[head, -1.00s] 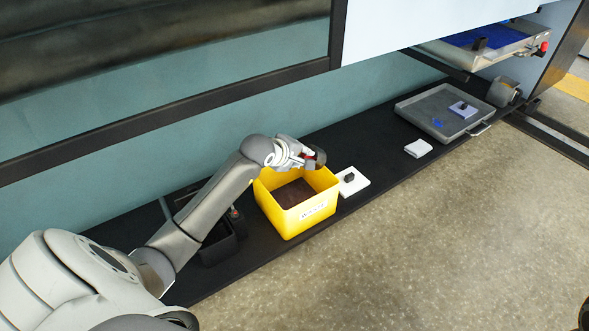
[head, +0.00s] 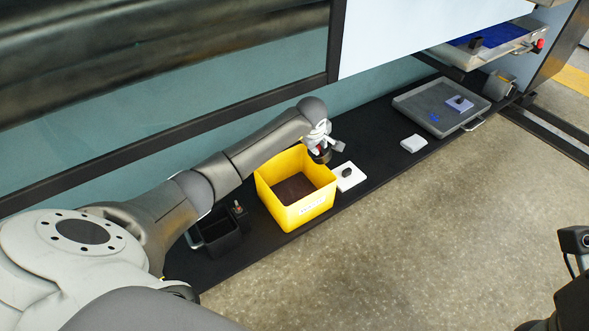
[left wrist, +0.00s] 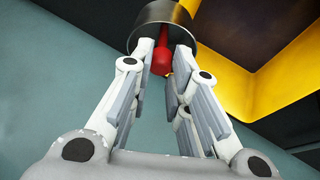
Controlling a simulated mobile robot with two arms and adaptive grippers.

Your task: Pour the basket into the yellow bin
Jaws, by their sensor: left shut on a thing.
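The yellow bin (head: 296,205) stands on the dark shelf in the head view, open at the top, with a dark brown floor inside. Its yellow wall also shows at the right of the left wrist view (left wrist: 285,80). My left gripper (head: 322,143) is at the bin's back right corner, around rim height or above. It is shut on the red handle of the basket, a small dark metal cylinder (left wrist: 165,22). In the head view the basket (head: 324,157) is mostly hidden by the gripper. I cannot tell its tilt or contents. My right gripper's fingers are not seen.
A white block with a black knob (head: 349,176) sits right of the bin. A black box (head: 218,236) is at its left. A white pad (head: 413,143) and a grey tray (head: 420,101) lie farther right. The teal wall is close behind.

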